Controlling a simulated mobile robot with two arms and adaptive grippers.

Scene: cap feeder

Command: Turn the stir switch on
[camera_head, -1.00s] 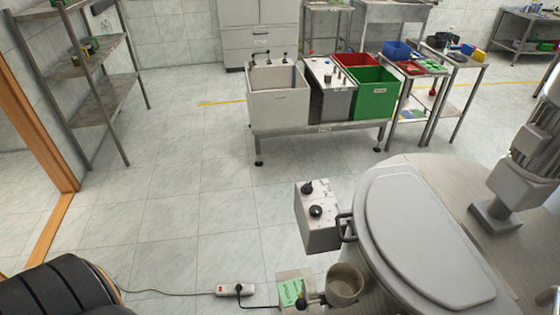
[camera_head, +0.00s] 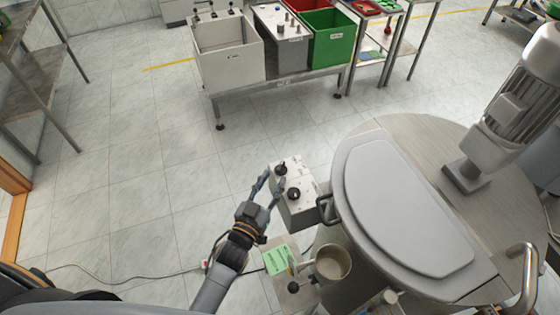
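A light grey control box (camera_head: 302,213) with two black rotary knobs on its top face sits at the side of the big round grey vessel. The far knob (camera_head: 281,170) and the near knob (camera_head: 293,194) both show; I cannot read which one is the stir switch. My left gripper (camera_head: 273,179) reaches up to the left side of the box. Its two fingers are apart and look empty, with the tips close to the knobs. I cannot tell whether they touch the box. My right gripper is not in view.
The grey vessel lid (camera_head: 400,205) and a motor unit (camera_head: 507,115) take up the right. A beige cup (camera_head: 333,262) and a green label (camera_head: 276,259) are below the box. A white bin (camera_head: 229,58) and a green bin (camera_head: 331,40) stand behind.

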